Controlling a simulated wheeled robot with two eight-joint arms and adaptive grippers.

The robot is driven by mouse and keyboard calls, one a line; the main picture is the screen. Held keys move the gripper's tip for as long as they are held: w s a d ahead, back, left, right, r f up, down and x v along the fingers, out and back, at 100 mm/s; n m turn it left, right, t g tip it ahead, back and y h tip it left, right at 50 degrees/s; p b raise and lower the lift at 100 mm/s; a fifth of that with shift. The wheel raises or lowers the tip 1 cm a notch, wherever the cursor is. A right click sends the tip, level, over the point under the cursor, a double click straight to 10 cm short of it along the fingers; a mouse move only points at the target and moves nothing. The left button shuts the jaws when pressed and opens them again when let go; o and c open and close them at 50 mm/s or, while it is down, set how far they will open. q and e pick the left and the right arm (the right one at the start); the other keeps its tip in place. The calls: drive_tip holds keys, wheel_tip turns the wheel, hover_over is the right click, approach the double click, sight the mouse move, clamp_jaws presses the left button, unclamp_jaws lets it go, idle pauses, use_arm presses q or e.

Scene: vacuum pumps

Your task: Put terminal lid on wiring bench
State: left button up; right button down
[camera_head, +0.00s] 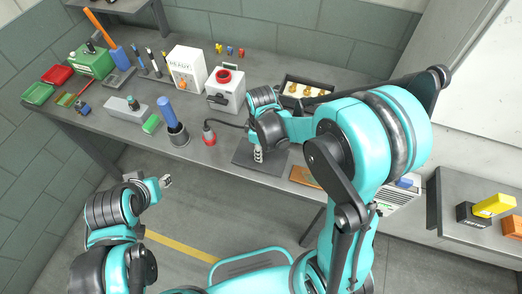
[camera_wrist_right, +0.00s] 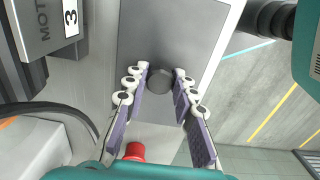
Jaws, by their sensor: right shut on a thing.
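My right gripper (camera_head: 258,155) points down over a dark grey mat (camera_head: 246,158) at the front of the long workbench (camera_head: 130,130). In the right wrist view its fingers (camera_wrist_right: 160,78) are shut on a dark round piece (camera_wrist_right: 160,82), with the grey mat (camera_wrist_right: 180,35) behind it. The piece is seen end-on, so I cannot tell if it is the terminal lid or whether it touches the mat. My left gripper (camera_head: 165,181) is empty in front of the bench; its opening is too small to judge.
A red-topped item (camera_head: 209,135) stands left of the mat. A grey box (camera_head: 226,92) with a red ring and a black tray (camera_head: 302,90) of brass parts stand behind. In the right wrist view a grey box marked 3 (camera_wrist_right: 45,22) is close by. Floor lies beyond the bench edge.

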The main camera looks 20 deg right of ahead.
drive_tip(key=shift+f+b, duration=0.35)
drive_tip(key=shift+f, duration=0.2)
drive_tip(key=shift+f, duration=0.25)
drive_tip(key=c, duration=1.2)
unclamp_jaws()
drive_tip(key=shift+o, duration=0.2)
wheel_tip(320, 180, up, 12)
clamp_jaws()
